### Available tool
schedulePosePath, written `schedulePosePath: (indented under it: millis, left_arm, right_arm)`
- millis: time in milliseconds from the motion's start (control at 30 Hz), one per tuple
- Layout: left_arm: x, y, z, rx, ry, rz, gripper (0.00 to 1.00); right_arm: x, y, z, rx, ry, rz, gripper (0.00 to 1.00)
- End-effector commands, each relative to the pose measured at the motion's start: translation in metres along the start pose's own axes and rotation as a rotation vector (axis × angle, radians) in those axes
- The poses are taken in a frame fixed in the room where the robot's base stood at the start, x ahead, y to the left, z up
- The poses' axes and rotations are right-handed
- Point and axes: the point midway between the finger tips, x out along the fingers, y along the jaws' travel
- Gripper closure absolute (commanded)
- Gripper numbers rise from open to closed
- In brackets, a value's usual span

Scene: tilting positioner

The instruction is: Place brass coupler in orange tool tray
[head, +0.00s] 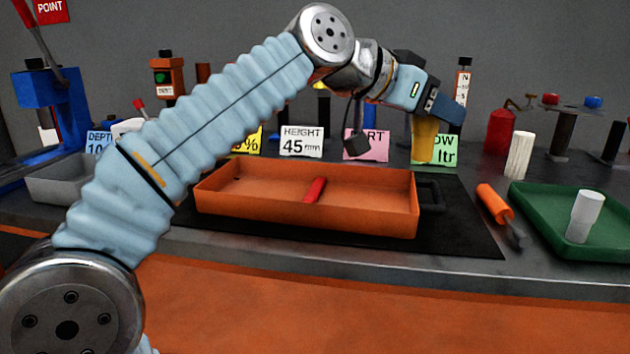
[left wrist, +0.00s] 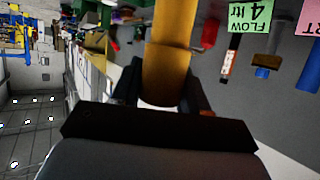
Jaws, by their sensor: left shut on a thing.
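The brass coupler (head: 424,140) is a golden-yellow cylinder hanging below my left gripper (head: 428,106) in the head view. My left gripper is shut on it and holds it up in front of the green flow card, right of the orange tool tray. The coupler also shows large between the dark fingers in the left wrist view (left wrist: 168,62). The orange tool tray (head: 300,216) lies on a black mat, with a red piece (head: 315,190) inside and open floor around it. My right gripper is not in view.
An orange-handled tool (head: 494,203) lies right of the mat. A green tray (head: 545,235) holds a white cylinder (head: 585,215). A white ribbed cylinder (head: 519,155) stands behind. Sign cards, including the height card (head: 301,141), line the back. A grey bin (head: 60,180) is at left.

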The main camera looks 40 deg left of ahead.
Motion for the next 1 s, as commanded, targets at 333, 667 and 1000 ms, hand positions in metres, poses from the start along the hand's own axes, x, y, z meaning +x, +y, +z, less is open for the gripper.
schedulePosePath:
  millis: [333,667,1000]
  left_arm:
    - [0.029,-0.071,0.024,-0.006,-0.003,-0.003,0.91]
    - [0.057,-0.118,0.061,-0.001,-0.001,0.001,0.91]
    - [0.077,-0.136,0.1,-0.002,-0.002,0.0,0.91]
  right_arm:
    - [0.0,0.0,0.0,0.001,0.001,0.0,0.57]
    - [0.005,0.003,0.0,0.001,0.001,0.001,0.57]
    - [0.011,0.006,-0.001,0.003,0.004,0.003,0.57]
